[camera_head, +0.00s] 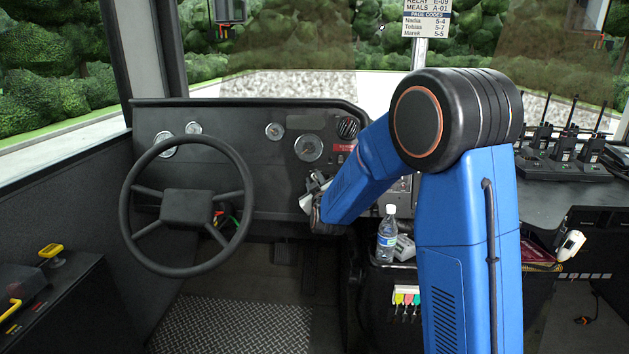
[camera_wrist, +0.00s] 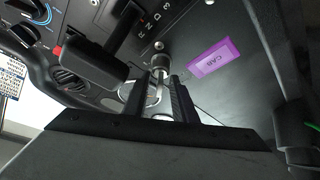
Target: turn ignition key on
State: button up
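In the wrist view, the silver ignition switch (camera_wrist: 160,62) sits on the dark dash panel, left of a purple CAB label (camera_wrist: 213,58). A narrow metal key-like piece (camera_wrist: 158,88) shows below it, between the two dark fingers of my gripper (camera_wrist: 162,92). The fingers are close on both sides of this piece; whether they touch it I cannot tell. In the head view, my gripper (camera_head: 313,193) is at the dash right of the steering wheel, partly hidden by my blue arm. The ignition switch is hidden there.
A black lever handle (camera_wrist: 92,62) juts out left of my gripper in the wrist view. The steering wheel (camera_head: 187,205) stands left in the head view. A water bottle (camera_head: 387,235) and several radios (camera_head: 565,150) are to the right.

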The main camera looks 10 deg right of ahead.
jog(key=shift+w, duration=0.45)
grip_shut()
